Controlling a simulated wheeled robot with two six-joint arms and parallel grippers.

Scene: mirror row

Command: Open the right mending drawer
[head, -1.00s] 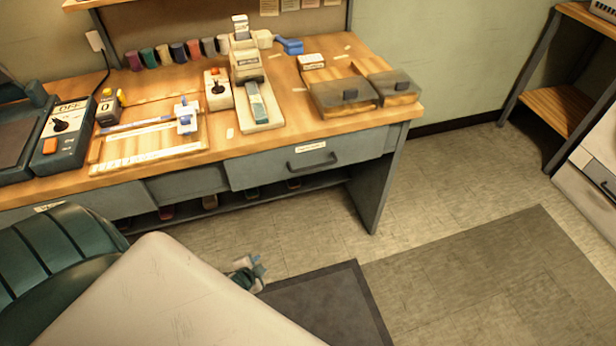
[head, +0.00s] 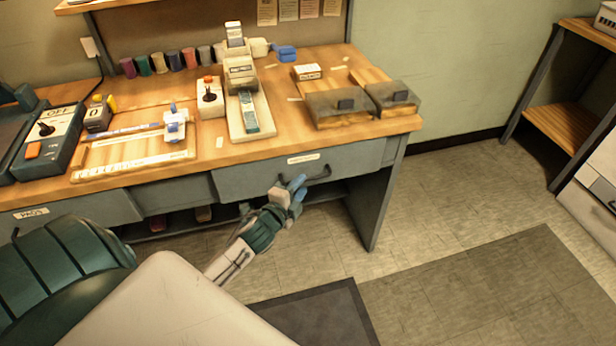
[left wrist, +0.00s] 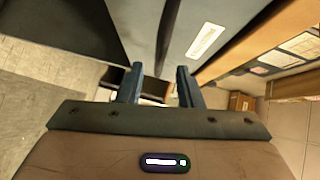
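The right mending drawer (head: 245,178) is a grey front under the right part of the wooden bench, with a pale label (head: 303,158) and a dark bar handle (head: 319,174). It looks shut. My left gripper (head: 297,188) is at the left end of the handle, its blue fingertips pointing to the drawer. In the left wrist view the two fingers (left wrist: 160,85) stand apart, with the grey drawer front (left wrist: 190,25) and its label beyond them. I cannot tell whether the handle lies between them. My right gripper is not in view.
A bench leg (head: 375,205) stands right of the drawer. The floor in front is clear, with a dark mat (head: 315,315).

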